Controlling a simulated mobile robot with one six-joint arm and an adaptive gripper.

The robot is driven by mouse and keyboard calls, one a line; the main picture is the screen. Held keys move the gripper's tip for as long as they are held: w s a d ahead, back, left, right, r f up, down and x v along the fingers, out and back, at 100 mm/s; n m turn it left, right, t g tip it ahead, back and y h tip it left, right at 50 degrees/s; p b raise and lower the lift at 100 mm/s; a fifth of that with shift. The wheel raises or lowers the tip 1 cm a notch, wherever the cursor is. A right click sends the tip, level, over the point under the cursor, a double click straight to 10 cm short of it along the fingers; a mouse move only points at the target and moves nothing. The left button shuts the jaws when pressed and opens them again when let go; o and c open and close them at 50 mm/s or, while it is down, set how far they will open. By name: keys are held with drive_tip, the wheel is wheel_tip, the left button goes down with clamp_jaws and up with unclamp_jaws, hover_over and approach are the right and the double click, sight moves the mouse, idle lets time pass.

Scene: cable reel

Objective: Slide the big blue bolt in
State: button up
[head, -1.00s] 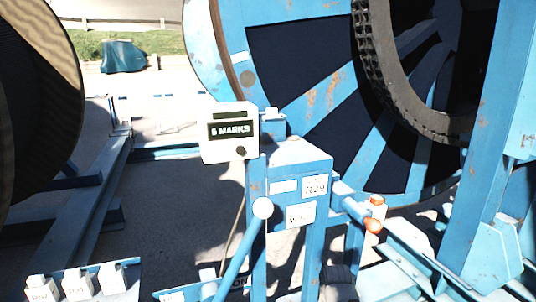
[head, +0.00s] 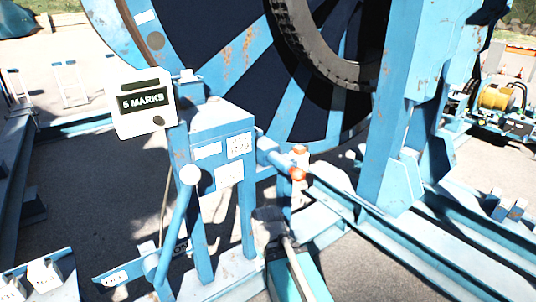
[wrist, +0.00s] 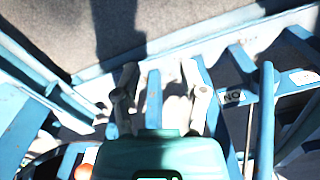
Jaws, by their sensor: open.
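The big blue bolt (head: 274,158) appears to be the round blue bar sticking out of the right side of the blue post box (head: 222,130). Orange-tipped parts (head: 297,174) show at its outer end. In the wrist view an orange knob (wrist: 86,156) shows at lower left, beside the teal gripper body. My gripper (wrist: 160,72) is open, its two fingers apart with a blue strip of the frame visible between them. I cannot tell whether they touch anything. In the head view a grey part of my arm end (head: 270,228) is low, below and left of the orange tips.
The large blue reel (head: 245,55) stands behind.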

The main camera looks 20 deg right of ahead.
drive_tip(key=shift+w+f, duration=0.15)
drive_tip(key=shift+w, duration=0.1)
drive_tip(key=shift+c, duration=1.1)
drive_tip(key=shift+w+d+f+m+t+y+b, duration=0.15)
drive_tip(key=shift+w+f+m+t+y+b, duration=0.15)
drive_tip(key=shift+w, duration=0.25)
drive_tip(key=shift+w+d+f+m+t+y+b, duration=0.1)
drive_tip(key=shift+w+d+f+t+y+b, duration=0.1)
drive_tip(key=shift+w+y+b, duration=0.25)
clamp_jaws()
drive_tip(key=w+d+m+t+y+b, duration=0.45)
drive_tip(key=w+d+t, duration=0.2)
drive_tip(key=w, duration=0.65)
drive_tip(key=w+d+r+m+t+h+b, duration=0.2)
drive_tip(key=w+d+m+t, duration=0.1)
drive_tip(key=d, duration=0.8)
drive_tip(key=w+d+r+m+t+h+b, duration=0.1)
drive_tip(key=w+d+r+m+t+b, duration=0.1)
drive_tip(key=d+m+t, duration=0.3)
drive_tip(key=w+d+m+b, duration=0.1)
drive_tip(key=d+m, duration=0.2)
drive_tip(key=d, duration=0.4)
drive_tip(key=shift+w+r+h+b, duration=0.3)
drive_tip(key=shift+w+r+h, duration=0.05)
drive_tip(key=shift+w+h, duration=0.05)
